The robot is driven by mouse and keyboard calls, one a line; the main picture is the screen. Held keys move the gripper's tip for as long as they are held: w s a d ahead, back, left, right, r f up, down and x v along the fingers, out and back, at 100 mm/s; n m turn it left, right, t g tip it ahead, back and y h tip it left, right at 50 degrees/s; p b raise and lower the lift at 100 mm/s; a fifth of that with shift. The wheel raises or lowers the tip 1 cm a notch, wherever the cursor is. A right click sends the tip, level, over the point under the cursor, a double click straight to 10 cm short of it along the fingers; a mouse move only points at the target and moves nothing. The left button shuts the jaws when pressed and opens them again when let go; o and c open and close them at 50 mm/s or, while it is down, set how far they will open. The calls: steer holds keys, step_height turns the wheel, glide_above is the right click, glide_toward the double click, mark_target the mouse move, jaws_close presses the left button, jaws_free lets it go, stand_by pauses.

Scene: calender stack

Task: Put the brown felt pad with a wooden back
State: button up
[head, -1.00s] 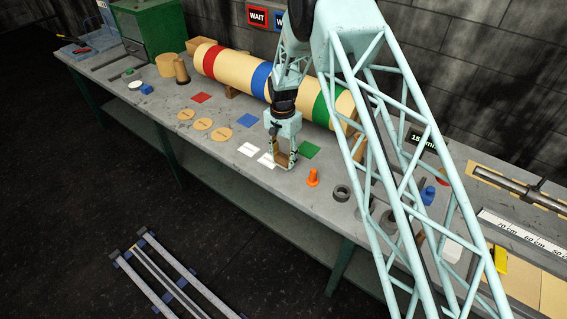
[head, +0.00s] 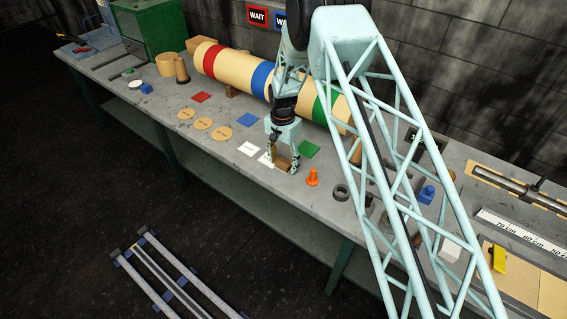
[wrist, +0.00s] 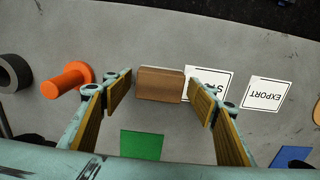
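The brown felt pad with a wooden back (wrist: 160,84) is a small brown block in the wrist view, lighter along its upper strip. It lies beside a white card with partly hidden black letters (wrist: 208,84), at the card's left edge. My gripper (wrist: 160,76) is open, with one wood-faced finger on each side of the block and a visible gap at each side. In the head view my gripper (head: 282,166) is low over the bench, and the brown block (head: 283,162) shows between its fingers. I cannot tell how high the fingertips are above the bench.
An orange peg (wrist: 68,80) stands close to the left finger in the wrist view. A white EXPORT card (wrist: 265,93) and a green square (wrist: 142,145) lie nearby. The large striped roll (head: 225,65) lies behind my gripper. A dark ring (head: 341,192) is to the right.

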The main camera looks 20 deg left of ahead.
mark_target(283, 162)
steer(key=shift+r, duration=0.1)
stand_by(0.3)
step_height(283, 162, up, 12)
steer(key=b, duration=0.2)
stand_by(0.7)
steer(key=shift+a, duration=0.1)
stand_by(0.6)
